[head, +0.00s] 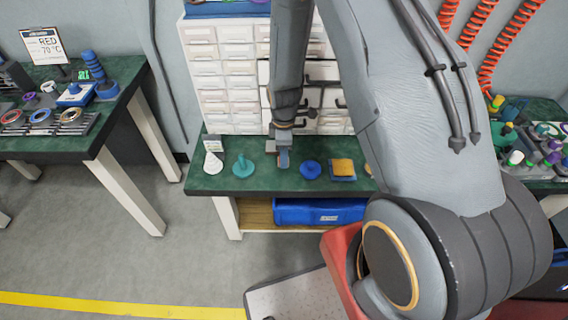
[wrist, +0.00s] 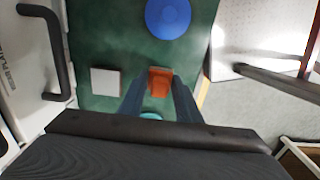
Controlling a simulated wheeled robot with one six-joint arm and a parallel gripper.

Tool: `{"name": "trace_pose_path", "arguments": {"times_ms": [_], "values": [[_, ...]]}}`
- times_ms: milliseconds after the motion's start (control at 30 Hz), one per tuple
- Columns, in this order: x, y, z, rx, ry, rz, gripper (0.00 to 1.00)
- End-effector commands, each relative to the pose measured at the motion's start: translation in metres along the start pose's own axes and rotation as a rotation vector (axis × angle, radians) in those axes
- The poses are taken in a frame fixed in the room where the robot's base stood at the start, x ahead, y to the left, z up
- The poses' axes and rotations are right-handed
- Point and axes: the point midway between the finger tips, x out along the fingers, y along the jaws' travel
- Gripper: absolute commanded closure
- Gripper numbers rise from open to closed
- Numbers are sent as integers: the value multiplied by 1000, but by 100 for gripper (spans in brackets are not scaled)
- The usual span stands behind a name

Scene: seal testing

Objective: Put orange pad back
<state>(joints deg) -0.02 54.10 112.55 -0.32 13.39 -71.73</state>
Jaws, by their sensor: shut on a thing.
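My gripper (head: 284,158) points down over the green bench top in the head view. In the wrist view its two dark fingers (wrist: 160,88) are on either side of an orange pad (wrist: 160,80), and they are shut on it. The green top shows around the pad; whether the pad touches the bench I cannot tell. In the head view the fingers mostly hide the pad. A pale square tile (wrist: 105,82) lies left of the fingers in the wrist view; it also shows beside the gripper in the head view (head: 271,146).
A round blue piece (head: 310,169) and a yellow-orange block on a blue square (head: 343,168) stand right of my gripper. A teal piece (head: 243,167) and a white cone (head: 213,163) stand left. White drawers (head: 222,70) rise behind.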

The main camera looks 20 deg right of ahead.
Motion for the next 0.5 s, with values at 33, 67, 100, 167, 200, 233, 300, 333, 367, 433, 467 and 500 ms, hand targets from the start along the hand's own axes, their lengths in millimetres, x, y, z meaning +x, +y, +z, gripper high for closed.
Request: {"name": "trace_pose_path", "arguments": {"times_ms": [33, 67, 100, 167, 200, 233, 300, 333, 367, 433, 467, 500], "values": [[2, 0, 0, 0, 0, 0, 87], [4, 0, 0, 0, 0, 0, 87], [7, 0, 0, 1, 0, 0, 87], [14, 0, 0, 1, 0, -1, 87], [19, -1, 0, 1, 0, -1, 87], [23, -1, 0, 1, -1, -2, 87], [32, 0, 0, 1, 0, -1, 87], [35, 0, 0, 1, 0, -1, 87], [38, 0, 0, 1, 0, 0, 87], [42, 0, 0, 1, 0, 1, 87], [44, 0, 0, 1, 0, 1, 87], [44, 1, 0, 1, 1, 2, 87]]}}
